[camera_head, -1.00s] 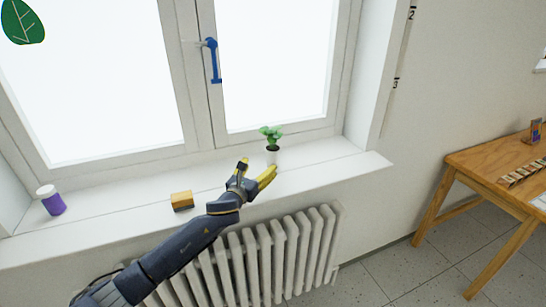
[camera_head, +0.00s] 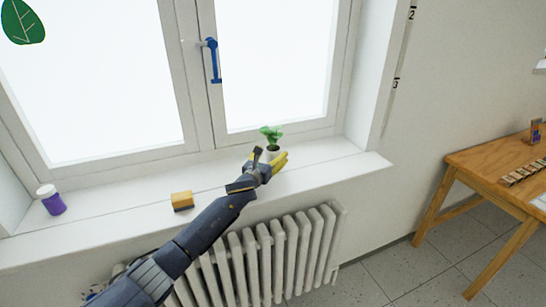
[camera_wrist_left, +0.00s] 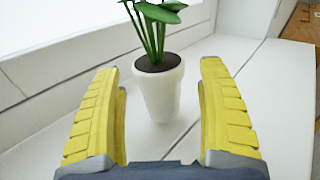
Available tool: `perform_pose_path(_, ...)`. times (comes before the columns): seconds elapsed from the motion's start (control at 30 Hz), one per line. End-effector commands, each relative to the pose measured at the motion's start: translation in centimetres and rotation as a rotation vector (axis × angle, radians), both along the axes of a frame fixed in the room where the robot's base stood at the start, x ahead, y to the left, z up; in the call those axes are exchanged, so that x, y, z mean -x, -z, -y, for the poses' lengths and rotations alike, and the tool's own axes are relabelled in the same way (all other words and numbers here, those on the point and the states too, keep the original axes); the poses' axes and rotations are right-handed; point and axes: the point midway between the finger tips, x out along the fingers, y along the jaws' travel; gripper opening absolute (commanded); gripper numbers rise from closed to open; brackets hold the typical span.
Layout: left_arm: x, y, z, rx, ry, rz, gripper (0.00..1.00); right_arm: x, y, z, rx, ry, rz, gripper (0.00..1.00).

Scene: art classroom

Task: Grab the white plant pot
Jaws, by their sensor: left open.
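The white plant pot (camera_wrist_left: 158,91) stands upright on the windowsill, with dark soil and a green plant (camera_wrist_left: 155,22) in it. In the head view the plant's leaves (camera_head: 271,133) show, and the pot (camera_head: 273,155) is partly hidden by my gripper. My left gripper (camera_head: 269,157) is open at the pot. In the left wrist view its yellow fingers (camera_wrist_left: 160,80) stand on either side of the view, with the pot between and slightly beyond their tips. Gaps show on both sides of the pot. My right gripper is not in view.
The white windowsill (camera_head: 330,152) is clear to the right of the pot. The window (camera_head: 275,65) is behind, and a radiator (camera_head: 270,255) is below.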

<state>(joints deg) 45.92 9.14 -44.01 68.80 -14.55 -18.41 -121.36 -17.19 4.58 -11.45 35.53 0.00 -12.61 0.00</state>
Motion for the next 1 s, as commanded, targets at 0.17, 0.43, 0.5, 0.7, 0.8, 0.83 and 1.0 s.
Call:
perform_pose_path(0.17,-1.4,0.0,0.5,0.001,-0.002,-0.001,0.76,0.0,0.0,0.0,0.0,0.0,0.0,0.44)
perform_pose_path(0.43,-1.9,0.0,0.8,0.0,-0.001,0.0,0.76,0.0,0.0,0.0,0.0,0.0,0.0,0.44)
perform_pose_path(0.5,-1.9,0.0,0.7,0.0,-0.001,0.0,0.76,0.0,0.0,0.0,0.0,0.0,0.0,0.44)
perform_pose_path(0.7,-1.9,0.0,0.7,0.0,-0.001,0.0,0.66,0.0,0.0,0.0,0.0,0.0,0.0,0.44)
perform_pose_path(0.8,-1.9,0.0,0.7,0.0,-0.001,-0.001,0.54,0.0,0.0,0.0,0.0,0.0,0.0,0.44)
perform_pose_path(0.83,-1.9,0.0,0.7,0.0,-0.001,-0.001,0.51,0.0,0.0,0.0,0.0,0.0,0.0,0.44)
perform_pose_path(1.0,-1.9,0.0,0.7,0.0,-0.001,-0.001,0.31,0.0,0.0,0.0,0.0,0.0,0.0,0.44)
